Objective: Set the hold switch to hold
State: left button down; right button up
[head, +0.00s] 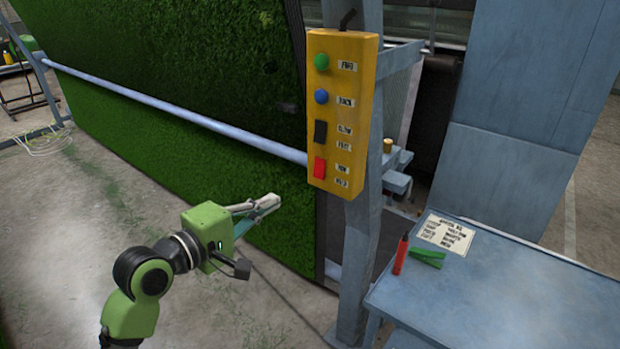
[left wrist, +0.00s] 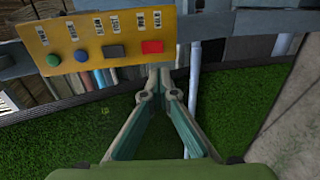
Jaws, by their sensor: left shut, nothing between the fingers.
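A yellow control box (head: 343,110) hangs on a grey-blue post. From top to bottom it has a green button (head: 321,62), a blue button (head: 321,96), a black rocker switch (head: 320,131) and a red rocker switch (head: 319,168), each with small labels beside it. The red switch's two labels are too small to read surely. My left gripper (head: 272,202) is shut and empty, below and left of the box, apart from it. In the left wrist view the box (left wrist: 128,27) lies beyond the fingertips, with the red switch (left wrist: 153,47) nearly straight ahead of them. My right gripper is not in view.
A blue table (head: 500,300) at the right holds a paper sheet (head: 447,233), a red marker-like object (head: 401,255) and a green tool (head: 428,257). A pale rail (head: 180,117) runs before the upright green turf (head: 170,60) to the post (head: 362,230).

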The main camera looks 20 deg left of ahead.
pick_arm(q)
jog(key=shift+w, duration=0.15)
jog(key=p, duration=0.4)
send_near(318, 177)
jog(key=x, duration=0.6)
jog(key=shift+w, duration=0.35)
jog(key=shift+w+d, duration=0.1)
jog(key=shift+w, duration=0.1)
